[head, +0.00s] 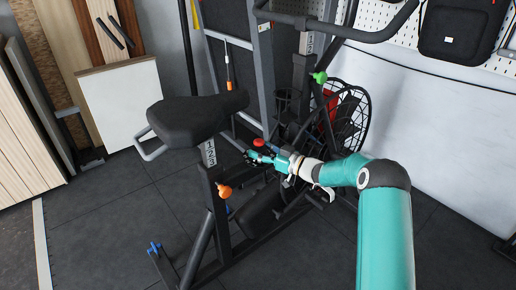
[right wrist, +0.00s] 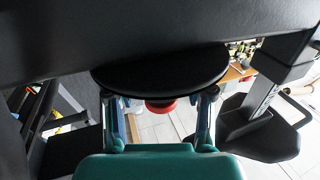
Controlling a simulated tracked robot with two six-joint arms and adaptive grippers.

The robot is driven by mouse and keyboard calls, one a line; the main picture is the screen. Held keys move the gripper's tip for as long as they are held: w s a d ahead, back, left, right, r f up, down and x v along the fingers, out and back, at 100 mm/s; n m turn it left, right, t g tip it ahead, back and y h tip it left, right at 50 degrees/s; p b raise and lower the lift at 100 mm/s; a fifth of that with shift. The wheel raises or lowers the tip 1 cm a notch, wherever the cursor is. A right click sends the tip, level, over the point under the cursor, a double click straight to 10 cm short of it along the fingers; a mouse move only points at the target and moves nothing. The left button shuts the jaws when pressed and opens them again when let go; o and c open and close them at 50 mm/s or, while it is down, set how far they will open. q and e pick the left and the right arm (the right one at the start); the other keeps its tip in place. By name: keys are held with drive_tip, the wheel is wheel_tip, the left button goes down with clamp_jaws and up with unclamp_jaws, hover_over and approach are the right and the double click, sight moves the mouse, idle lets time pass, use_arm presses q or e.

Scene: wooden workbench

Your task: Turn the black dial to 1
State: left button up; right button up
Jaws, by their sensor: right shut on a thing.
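The black dial (right wrist: 160,74) is a broad, dark round disc in the right wrist view, with a red part (right wrist: 160,106) below its near edge. In the head view, a small red knob (head: 259,143) shows just above my right gripper (head: 258,157), beside the exercise bike's frame. My right gripper (right wrist: 160,110) has a finger on each side of the red part. Its fingertips reach the dial and are hidden behind its edge; the jaws are shut on the dial. No setting mark on the dial can be read. My left gripper is out of view.
The bike's black seat (head: 190,115) is above and left of my gripper. A post marked 1, 2, 3 (head: 209,153) carries an orange knob (head: 224,191). A green knob (head: 320,77) and a caged wheel (head: 350,120) lie right. Dark floor (head: 105,225) is clear at left.

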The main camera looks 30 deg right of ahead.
drive_tip(key=shift+r+n+g+y, duration=0.2)
drive_tip(key=shift+n+g+y, duration=0.15)
drive_tip(key=shift+y, duration=0.25)
drive_tip(key=o, duration=1.2)
drive_tip(key=shift+w, duration=0.1)
drive_tip(key=shift+c, duration=0.2)
drive_tip(key=shift+f, duration=0.1)
drive_tip(key=v, duration=1.2)
drive_tip(key=shift+a+f, duration=0.15)
drive_tip(key=shift+f, duration=0.05)
